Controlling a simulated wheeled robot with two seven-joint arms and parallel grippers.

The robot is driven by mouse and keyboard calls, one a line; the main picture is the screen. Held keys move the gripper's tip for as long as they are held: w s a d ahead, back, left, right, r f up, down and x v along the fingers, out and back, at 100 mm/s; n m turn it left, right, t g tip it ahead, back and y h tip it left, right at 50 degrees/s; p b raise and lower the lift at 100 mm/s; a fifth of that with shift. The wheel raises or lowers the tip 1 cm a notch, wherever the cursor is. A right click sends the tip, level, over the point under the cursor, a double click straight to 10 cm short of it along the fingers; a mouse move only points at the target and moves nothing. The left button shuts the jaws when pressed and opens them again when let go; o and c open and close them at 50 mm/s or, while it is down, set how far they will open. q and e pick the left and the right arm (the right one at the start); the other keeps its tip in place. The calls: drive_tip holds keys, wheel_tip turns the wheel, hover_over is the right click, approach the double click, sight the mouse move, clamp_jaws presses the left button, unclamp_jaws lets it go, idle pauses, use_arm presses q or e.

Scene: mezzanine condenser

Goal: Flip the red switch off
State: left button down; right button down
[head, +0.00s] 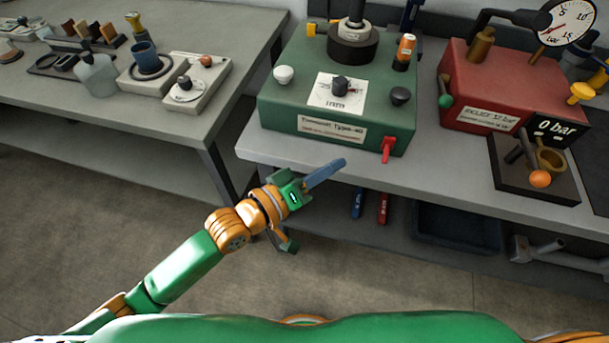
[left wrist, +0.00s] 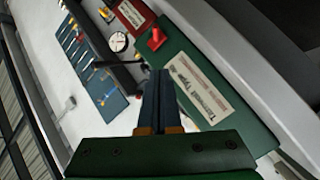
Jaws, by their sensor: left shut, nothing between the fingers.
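The red switch (head: 388,148) is a small lever on the front face of the green box (head: 290,129), near its lower right corner. It also shows in the left wrist view (left wrist: 156,38), beyond the fingertips. My left gripper (head: 340,165) is shut and empty, its blue fingers pointing right toward the switch. The fingertips are in front of the box, left of the switch and apart from it. In the left wrist view the shut fingers (left wrist: 158,90) stand in front of the box's labelled face. My right gripper is not in view.
A red box (head: 480,80) with a gauge stands right of the green box. A black stand with an orange ball (head: 540,179) sits near the bench's front edge. The left bench (head: 150,100) holds jars and small devices. Blue and red handles hang below the bench edge.

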use_arm(q)
drive_tip(key=v, duration=0.4)
drive_tip(key=shift+s, duration=0.4)
drive_tip(key=shift+d+f, duration=0.1)
drive_tip(key=shift+d, duration=0.05)
